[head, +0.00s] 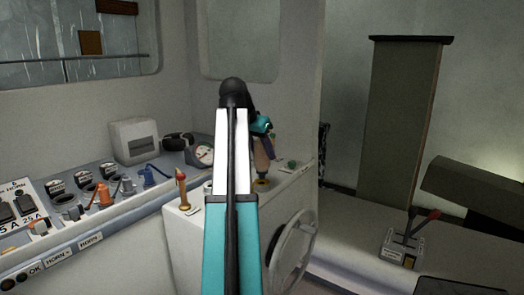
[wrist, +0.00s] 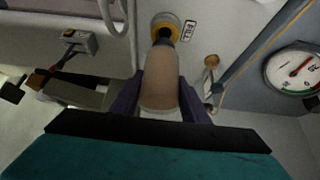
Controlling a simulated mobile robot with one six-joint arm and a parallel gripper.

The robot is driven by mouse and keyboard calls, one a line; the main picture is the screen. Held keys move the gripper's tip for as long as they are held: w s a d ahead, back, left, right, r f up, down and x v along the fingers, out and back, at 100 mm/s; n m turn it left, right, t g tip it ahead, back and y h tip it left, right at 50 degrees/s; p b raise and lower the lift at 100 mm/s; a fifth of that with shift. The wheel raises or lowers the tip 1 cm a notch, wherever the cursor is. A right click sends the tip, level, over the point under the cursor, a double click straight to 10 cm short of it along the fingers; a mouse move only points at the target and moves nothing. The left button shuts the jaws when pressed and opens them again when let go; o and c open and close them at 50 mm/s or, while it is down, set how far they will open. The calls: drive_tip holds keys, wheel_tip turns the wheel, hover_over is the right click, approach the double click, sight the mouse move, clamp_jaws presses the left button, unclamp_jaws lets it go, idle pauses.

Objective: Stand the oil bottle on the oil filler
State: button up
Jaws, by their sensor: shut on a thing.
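The oil bottle (head: 261,158) is a tan, tapered bottle; it also shows in the wrist view (wrist: 158,82), its narrow dark end pointing at the filler. My gripper (head: 268,145) is shut on the bottle, with one dark purple finger on each side of it in the wrist view (wrist: 160,95). The oil filler (head: 262,184) is a yellow-ringed fitting on top of the white console; in the wrist view its ring (wrist: 174,22) surrounds the bottle's tip. The bottle looks close to upright over it. I cannot tell whether the tip touches or sits inside the filler.
A red-topped lever (head: 182,188) stands left of the filler, and a green button (head: 292,163) to its right. A round gauge (head: 204,154) is behind. A steering wheel (head: 292,250) is on the console's front. A throttle lever box (head: 404,250) stands at right.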

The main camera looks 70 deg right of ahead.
sight(261, 158)
drive_tip(key=shift+f, duration=1.6)
drive_tip(key=o, duration=1.3)
drive_tip(key=shift+o, duration=0.2)
drive_tip(key=shift+r, duration=0.1)
drive_tip(key=b+v, duration=0.1)
drive_tip(key=v, duration=1.2)
drive_tip(key=shift+a+r+b, duration=0.15)
drive_tip(key=shift+r+b, duration=0.1)
drive_tip(key=shift+b, duration=0.15)
